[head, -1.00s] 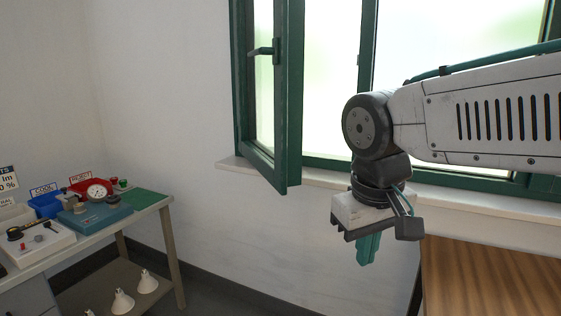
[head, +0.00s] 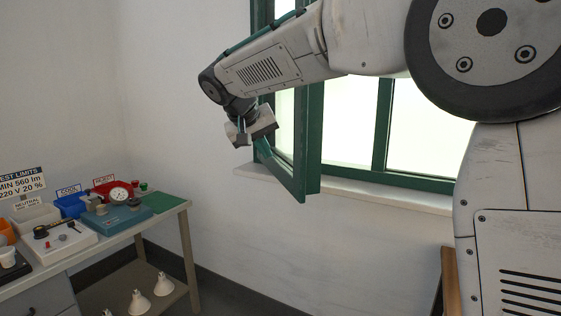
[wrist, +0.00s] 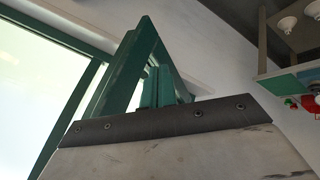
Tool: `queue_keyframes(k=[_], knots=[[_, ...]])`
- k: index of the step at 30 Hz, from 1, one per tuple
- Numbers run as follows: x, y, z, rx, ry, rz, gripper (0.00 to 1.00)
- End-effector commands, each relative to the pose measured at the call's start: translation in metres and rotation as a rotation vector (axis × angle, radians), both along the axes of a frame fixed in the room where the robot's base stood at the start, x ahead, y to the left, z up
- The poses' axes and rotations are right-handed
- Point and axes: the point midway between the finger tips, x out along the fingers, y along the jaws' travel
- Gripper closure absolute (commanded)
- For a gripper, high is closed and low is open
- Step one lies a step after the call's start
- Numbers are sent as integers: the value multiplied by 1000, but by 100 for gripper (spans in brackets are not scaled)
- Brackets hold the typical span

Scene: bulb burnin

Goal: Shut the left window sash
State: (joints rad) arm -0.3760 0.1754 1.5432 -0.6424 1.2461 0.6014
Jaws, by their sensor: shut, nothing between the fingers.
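The left window sash (head: 301,140) is a dark green frame with a bright pane. It stands swung open into the room, its lower free corner jutting past the sill. My gripper (head: 256,138) is at the left of the sash in the head view, near its lower part. Its fingertips are hard to make out there. In the wrist view my shut green fingers (wrist: 157,88) appear in front of the sash (wrist: 148,40), within the angle of its frame. I cannot tell whether they touch it. My arm hides the sash's upper part and handle.
A pale sill (head: 375,194) runs below the green window frame (head: 382,125). A workbench (head: 150,220) at the left holds a teal gauge device (head: 115,215), a blue bin (head: 71,205) and a red bin (head: 108,188). Floor shows between bench and wall. A wooden surface (head: 450,285) is at the lower right.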

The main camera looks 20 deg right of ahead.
Motion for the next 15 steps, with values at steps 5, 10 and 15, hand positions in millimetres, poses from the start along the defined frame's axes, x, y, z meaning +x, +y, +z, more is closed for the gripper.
queue_keyframes(k=[5,10,15], knots=[[11,-15,-26,-2,6,-3,100],[26,-33,-56,-3,6,-2,100],[36,-52,-75,1,3,-4,100]])
